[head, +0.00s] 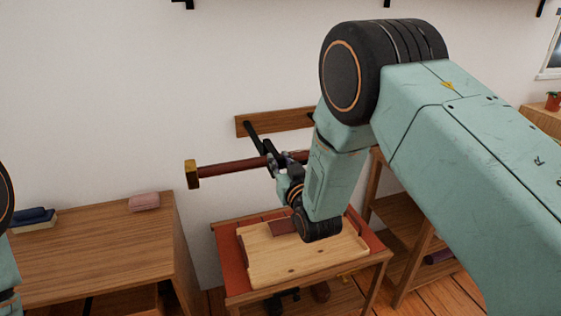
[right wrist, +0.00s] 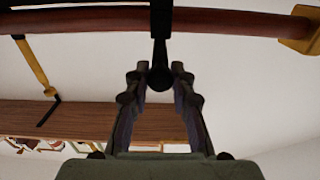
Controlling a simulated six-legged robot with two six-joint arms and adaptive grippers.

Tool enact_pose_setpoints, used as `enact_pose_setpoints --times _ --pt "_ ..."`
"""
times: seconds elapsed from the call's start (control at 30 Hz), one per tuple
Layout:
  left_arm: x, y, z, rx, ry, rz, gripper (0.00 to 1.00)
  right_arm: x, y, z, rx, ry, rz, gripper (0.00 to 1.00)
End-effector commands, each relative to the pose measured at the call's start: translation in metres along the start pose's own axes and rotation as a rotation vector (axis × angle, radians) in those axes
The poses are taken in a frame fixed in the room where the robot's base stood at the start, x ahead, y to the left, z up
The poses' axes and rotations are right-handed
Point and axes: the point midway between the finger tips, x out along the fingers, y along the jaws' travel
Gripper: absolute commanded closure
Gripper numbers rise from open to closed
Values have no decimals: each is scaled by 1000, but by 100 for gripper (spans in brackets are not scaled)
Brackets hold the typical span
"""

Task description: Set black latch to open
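The black latch (right wrist: 161,35) crosses a dark red bar (right wrist: 90,20) in the right wrist view, and its round knob (right wrist: 160,79) sits between my fingertips. In the head view the latch (head: 265,147) shows as a dark arm by the bar (head: 230,167), partly hidden by my gripper. My right gripper (right wrist: 159,77) has its fingers close on both sides of the knob and appears shut on it. The right gripper (head: 285,161) is at the bar in the head view. My left gripper is out of view.
Below is a small table with a pale wooden tray (head: 265,268). A wooden cabinet (head: 95,240) stands at left with a pink item (head: 145,201) on top. A shelf unit (head: 402,215) stands at right, partly behind my arm.

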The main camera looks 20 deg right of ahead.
Motion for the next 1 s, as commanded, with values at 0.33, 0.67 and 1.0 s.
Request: enact_pose_setpoints --times 0.33,0.67,1.0 --pt "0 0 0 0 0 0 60 0 1 0 1 -1 3 100" --pt "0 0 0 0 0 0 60 0 1 0 1 -1 3 100" --pt "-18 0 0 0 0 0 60 1 1 -10 1 -55 2 100"
